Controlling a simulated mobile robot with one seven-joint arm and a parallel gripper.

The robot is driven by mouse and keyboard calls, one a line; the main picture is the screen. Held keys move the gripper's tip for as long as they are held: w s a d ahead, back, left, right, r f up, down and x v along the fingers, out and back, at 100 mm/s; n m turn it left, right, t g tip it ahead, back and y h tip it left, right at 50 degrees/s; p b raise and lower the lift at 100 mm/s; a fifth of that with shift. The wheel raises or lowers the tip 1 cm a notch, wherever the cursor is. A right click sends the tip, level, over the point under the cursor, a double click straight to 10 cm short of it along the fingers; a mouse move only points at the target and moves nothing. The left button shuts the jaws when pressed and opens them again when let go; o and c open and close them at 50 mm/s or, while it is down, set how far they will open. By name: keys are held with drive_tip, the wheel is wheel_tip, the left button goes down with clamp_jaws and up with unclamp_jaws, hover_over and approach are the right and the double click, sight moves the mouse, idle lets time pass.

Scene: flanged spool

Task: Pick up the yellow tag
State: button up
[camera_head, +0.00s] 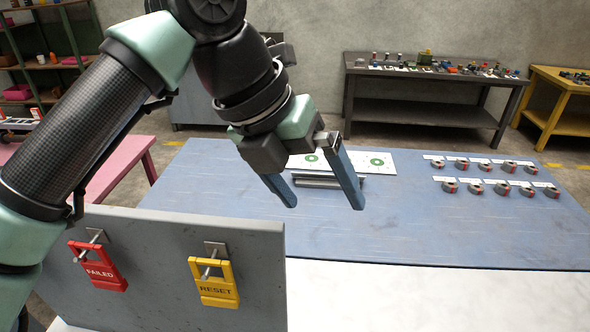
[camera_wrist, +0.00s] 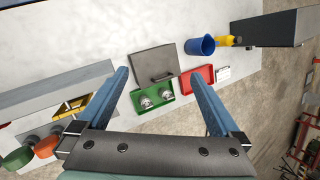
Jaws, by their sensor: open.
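The yellow tag (camera_head: 216,284), marked RESET, hangs from a metal peg on the upright grey panel (camera_head: 150,235) in the head view. A red tag (camera_head: 99,267), marked FAILED, hangs from another peg to its left. My gripper (camera_head: 324,204) is open and empty, up and to the right of the yellow tag and apart from it. In the wrist view, the open fingers (camera_wrist: 158,74) have the yellow tag (camera_wrist: 73,107) to their left, partly hidden behind the left finger.
A blue table (camera_head: 400,225) holds two rows of small red and grey parts (camera_head: 485,164) and white sheets with green circles (camera_head: 376,162). The wrist view shows a green tray (camera_wrist: 152,97), red tray (camera_wrist: 198,78) and blue cup (camera_wrist: 200,46) on a pale surface.

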sight(209, 260)
drive_tip(key=s+a+f+n+g+y, duration=0.1)
drive_tip(key=a+n+y, duration=0.1)
drive_tip(key=a, duration=0.5)
drive_tip(key=s+a+n+g+y, duration=0.1)
drive_tip(key=s+a+y, duration=0.15)
drive_tip(key=a, duration=0.45)
drive_tip(key=shift+y, duration=0.25)
drive_tip(key=f+p, duration=0.1)
drive_tip(key=f, duration=0.1)
drive_tip(key=f+p, duration=0.1)
drive_tip(key=f, duration=0.1)
drive_tip(key=f+p, duration=0.1)
drive_tip(key=f, duration=0.2)
drive_tip(key=shift+w+a, duration=0.2)
drive_tip(key=shift+w, duration=0.1)
drive_tip(key=shift+d+f+p, duration=0.1)
drive_tip(key=shift+f+p, duration=0.7)
drive_tip(key=shift+f, duration=0.05)
drive_tip(key=shift+w+f+p, duration=0.15)
drive_tip(key=shift+f+p, duration=0.8)
drive_tip(key=shift+f, duration=1.2)
drive_tip(key=shift+c, duration=0.2)
drive_tip(key=c, duration=1.2)
